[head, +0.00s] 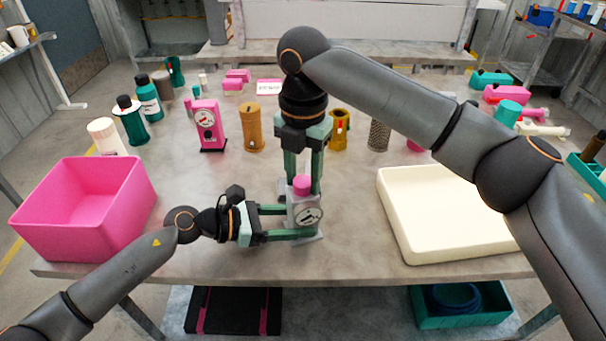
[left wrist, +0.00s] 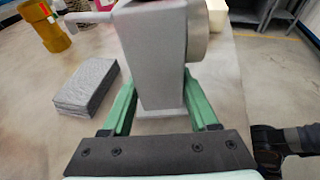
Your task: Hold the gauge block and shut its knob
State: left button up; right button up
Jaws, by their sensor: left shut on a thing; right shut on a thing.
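The gauge block (head: 292,216) is a grey upright block with a round dial (head: 309,217) on its front and a pink knob (head: 301,185) on top. It stands near the front middle of the table. My left gripper (head: 300,222) comes from the left and is shut on the block's body. In the left wrist view the grey block (left wrist: 150,55) sits between the green fingers, with the dial housing at its right side. My right gripper (head: 303,188) points down from above, shut on the knob. The knob is not seen in the left wrist view.
A pink bin (head: 75,230) stands at the left and a cream tray (head: 400,218) at the right. Behind are a pink gauge stand (head: 207,125), an orange cylinder (head: 252,128) and several bottles. A grey ribbed block (left wrist: 88,88) lies near my left gripper.

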grip_shut()
pick_arm(q)
jog(key=shift+f, duration=0.1)
pick_arm(e)
jog(key=shift+m, duration=0.3)
jog(key=m, duration=0.3)
jog(key=shift+m, duration=0.4)
jog(key=m, duration=0.4)
jog(key=shift+m, duration=0.3)
jog(key=m, duration=0.4)
jog(key=shift+m, duration=2.3)
jog(key=o, duration=0.7)
grip_release()
